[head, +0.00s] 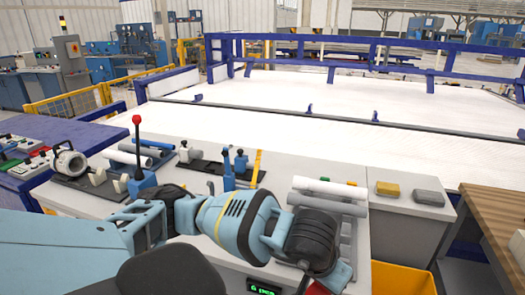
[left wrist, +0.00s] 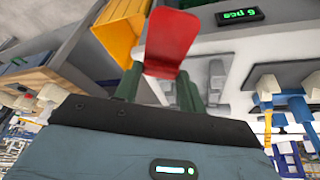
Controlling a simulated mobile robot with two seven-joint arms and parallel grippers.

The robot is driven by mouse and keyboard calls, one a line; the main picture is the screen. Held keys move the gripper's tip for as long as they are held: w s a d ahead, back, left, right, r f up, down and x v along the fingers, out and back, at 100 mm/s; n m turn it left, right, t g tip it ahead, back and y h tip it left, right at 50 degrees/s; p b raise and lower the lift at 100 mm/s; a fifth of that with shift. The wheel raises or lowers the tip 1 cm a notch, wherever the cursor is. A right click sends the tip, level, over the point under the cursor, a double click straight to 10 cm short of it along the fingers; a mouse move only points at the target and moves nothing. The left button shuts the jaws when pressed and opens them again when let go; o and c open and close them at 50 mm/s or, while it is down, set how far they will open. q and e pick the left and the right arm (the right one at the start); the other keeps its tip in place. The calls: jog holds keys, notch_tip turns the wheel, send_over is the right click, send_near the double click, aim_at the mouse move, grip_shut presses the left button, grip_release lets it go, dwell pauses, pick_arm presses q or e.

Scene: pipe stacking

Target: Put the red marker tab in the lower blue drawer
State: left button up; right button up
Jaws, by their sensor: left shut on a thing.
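The red marker tab (left wrist: 170,43) is held between the two green fingers of my left gripper (left wrist: 158,84) in the left wrist view. It is a flat red plate with a bent lower edge, held out in front of the fingers. In the head view, only a small red piece of it (head: 318,288) shows at the bottom edge, below my dark wrist, which hides most of the gripper. I cannot make out the lower blue drawer in either view. My right gripper is not in view.
A yellow bin (head: 402,279) stands right of the tab; it also shows in the left wrist view (left wrist: 118,30). The grey bench has a rack of pipes (head: 330,194), a red-knobbed lever (head: 137,150) and yellow and grey blocks. A wooden table (head: 497,215) is at right.

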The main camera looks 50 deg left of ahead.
pick_arm(q)
jog(key=s+f, duration=0.6)
jog(key=f, duration=0.7)
jog(key=shift+s, duration=0.4)
jog(key=shift+a, duration=0.1)
